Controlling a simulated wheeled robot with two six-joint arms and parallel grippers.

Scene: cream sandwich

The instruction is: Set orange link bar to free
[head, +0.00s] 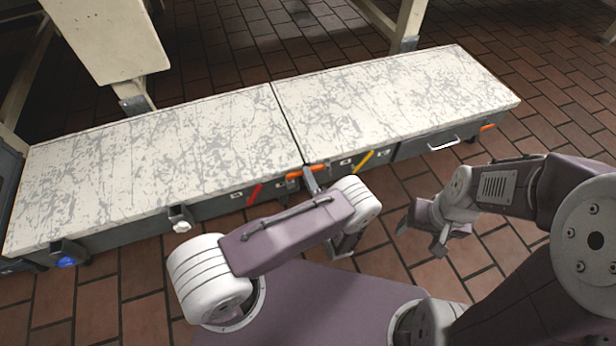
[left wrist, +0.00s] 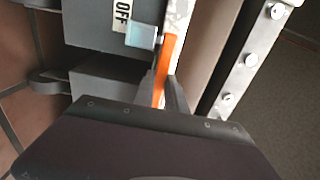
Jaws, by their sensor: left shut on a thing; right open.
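The orange link bar (head: 293,176) is on the front face of the long bench, near the seam between its two tops. My left gripper (head: 311,180) is shut on it, with orange showing on both sides of the fingers. In the left wrist view the orange bar (left wrist: 164,66) runs up from the grey fingers, beside a pale blue block (left wrist: 141,35) and an "OFF" label (left wrist: 122,16). My gripper body hides the lower part of the bar. My right gripper (head: 420,232) is open and empty, over the floor to the right, apart from the bench.
The bench top (head: 390,100) is scratched, pale and bare. Its front carries a red strip (head: 254,195), a yellow strip (head: 364,161), a metal handle (head: 443,145), a white knob (head: 181,222) and a blue knob (head: 66,262). Another orange piece (head: 487,127) is at the right end. Tiled floor lies around.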

